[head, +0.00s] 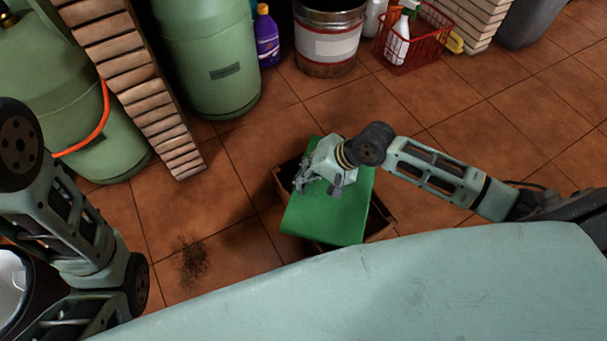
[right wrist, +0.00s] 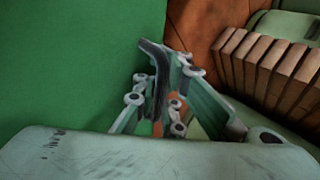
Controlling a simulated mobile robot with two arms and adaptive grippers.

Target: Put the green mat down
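The green mat (head: 334,219) is a flat, stiff-looking sheet over a brown wooden crate (head: 379,219) on the floor, covering most of its opening. It also fills the left of the right wrist view (right wrist: 75,60). My right gripper (head: 303,182) is at the mat's left edge, and its fingers (right wrist: 165,55) come together at that edge, shut on it. Whether the mat touches the crate's rim is unclear. Part of the mat is hidden under my right gripper and wrist. My left arm shows at the left, but its gripper is out of view.
Green gas cylinders (head: 208,60) and a brick pillar (head: 133,85) stand at the upper left. A purple bottle (head: 266,37), a metal bucket (head: 328,40) and a red basket (head: 414,45) with bottles stand at the back. Tiled floor around the crate is mostly clear.

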